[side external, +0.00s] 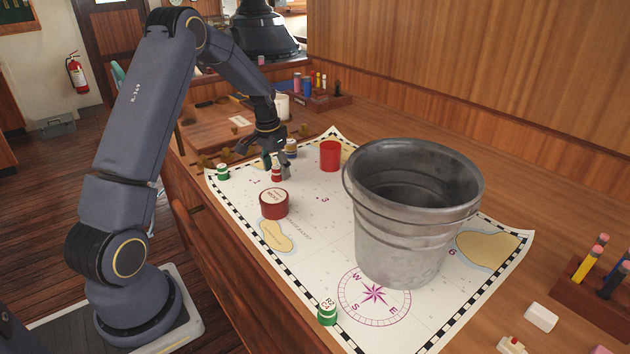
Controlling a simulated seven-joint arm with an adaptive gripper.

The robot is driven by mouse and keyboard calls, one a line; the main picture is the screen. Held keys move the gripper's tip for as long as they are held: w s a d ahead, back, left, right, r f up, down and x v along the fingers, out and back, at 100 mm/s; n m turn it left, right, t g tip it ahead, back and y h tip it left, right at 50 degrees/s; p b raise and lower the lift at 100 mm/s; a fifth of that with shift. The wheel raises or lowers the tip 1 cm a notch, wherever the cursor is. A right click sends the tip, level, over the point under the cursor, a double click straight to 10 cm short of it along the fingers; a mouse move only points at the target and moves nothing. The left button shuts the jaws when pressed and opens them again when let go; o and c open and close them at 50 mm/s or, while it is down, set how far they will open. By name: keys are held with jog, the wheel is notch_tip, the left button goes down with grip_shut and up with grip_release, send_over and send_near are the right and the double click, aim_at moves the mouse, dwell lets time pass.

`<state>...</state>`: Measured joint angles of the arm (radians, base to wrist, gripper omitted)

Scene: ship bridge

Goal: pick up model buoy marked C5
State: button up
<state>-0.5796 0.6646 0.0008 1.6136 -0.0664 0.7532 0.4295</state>
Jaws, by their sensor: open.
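My gripper (270,160) is open and points down over the far left part of the chart, right at a small red and white model buoy (277,174). The picture does not show clearly whether the fingers touch it or stand around it. A green model buoy (222,173) with a white band stands at the chart's left edge.
A large metal bucket (400,240) stands on the chart (320,235). Pen racks (325,101) stand behind. The chart between tin and compass rose is clear.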

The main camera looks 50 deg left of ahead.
jog(key=shift+f, duration=0.2)
jog(key=c, duration=0.9)
jog(key=shift+c, duration=0.2)
jog(key=shift+r, duration=0.1)
